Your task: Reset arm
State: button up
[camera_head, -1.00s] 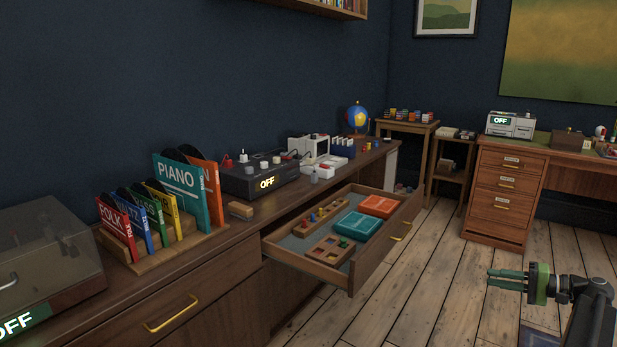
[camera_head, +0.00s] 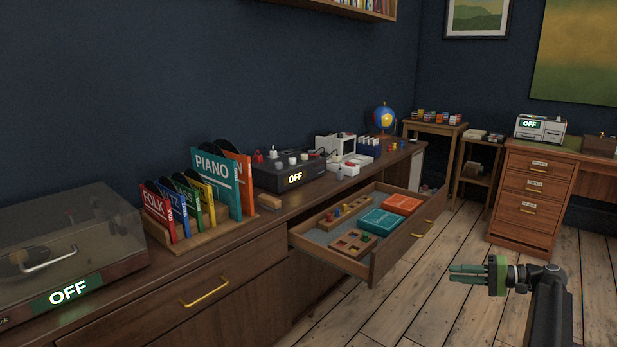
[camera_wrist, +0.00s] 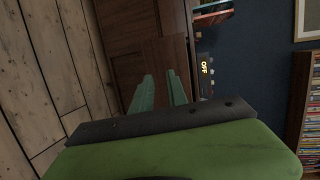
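My gripper (camera_head: 452,274) is at the lower right of the head view, above the wooden floor and apart from the furniture. Its two green fingers point left. In the wrist view my gripper (camera_wrist: 160,77) has a gap between its fingers with nothing held in it, so it is open and empty. My dark arm comes up from the bottom edge behind it.
An open drawer (camera_head: 378,268) with boxes and wooden trays sticks out left of my gripper. The cabinet (camera_head: 235,263) carries a record player (camera_head: 62,252), a record rack (camera_head: 200,236) and electronics. A desk (camera_head: 533,199) stands at the back right. The floor around my gripper is clear.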

jog(key=a+f+n+g+h+p, duration=0.1)
jog(key=a+f+n+g, duration=0.15)
jog(key=a, duration=1.15)
jog(key=a+f+n+g, duration=0.1)
jog(key=a+f+g, duration=0.15)
jog(key=a, duration=1.05)
jog(key=s+a+f+n+g+h+p, duration=0.1)
jog(key=s+a+f+g+h, duration=0.1)
jog(key=s+a+f+h, duration=0.35)
jog(key=s+a+f+n+g+h+p, duration=0.1)
jog(key=s+a+f+n+g+h, duration=0.2)
jog(key=s+a, duration=0.45)
jog(key=s+d+f+m+t+h, duration=0.2)
jog(key=d+h, duration=0.2)
jog(key=d, duration=0.4)
notch_tip(320, 180, up, 38)
jog(key=p, duration=3.7)
jog(key=shift+w+a+f, duration=0.2)
jog(key=shift+w+a, duration=0.1)
jog(key=shift+a, duration=0.1)
